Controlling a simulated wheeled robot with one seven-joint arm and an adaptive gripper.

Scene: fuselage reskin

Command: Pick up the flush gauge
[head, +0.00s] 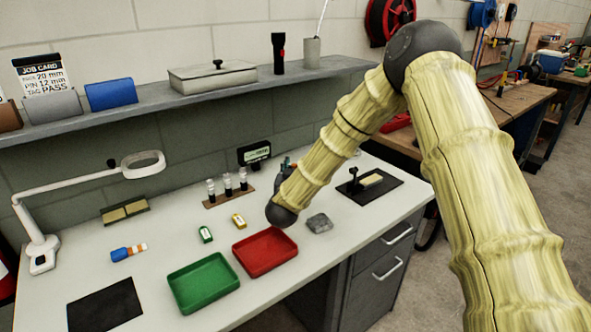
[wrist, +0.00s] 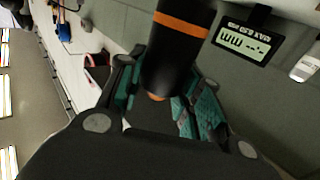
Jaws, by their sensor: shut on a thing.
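My gripper (wrist: 165,100) is shut on a black cylinder with an orange band, which I take to be the flush gauge (wrist: 178,50). The teal finger pads sit on both sides of it in the wrist view. Its lower end is between the fingers. In the head view my gripper (head: 288,165) is mostly hidden behind my arm, near the back of the white bench, and the gauge cannot be made out.
The white bench (head: 170,235) holds a red tray (head: 265,251), a green tray (head: 203,284), a rack with several small upright pieces (head: 228,187), a magnifier lamp (head: 140,165) and a black stand (head: 370,184). A grey shelf (head: 150,112) runs along the wall behind.

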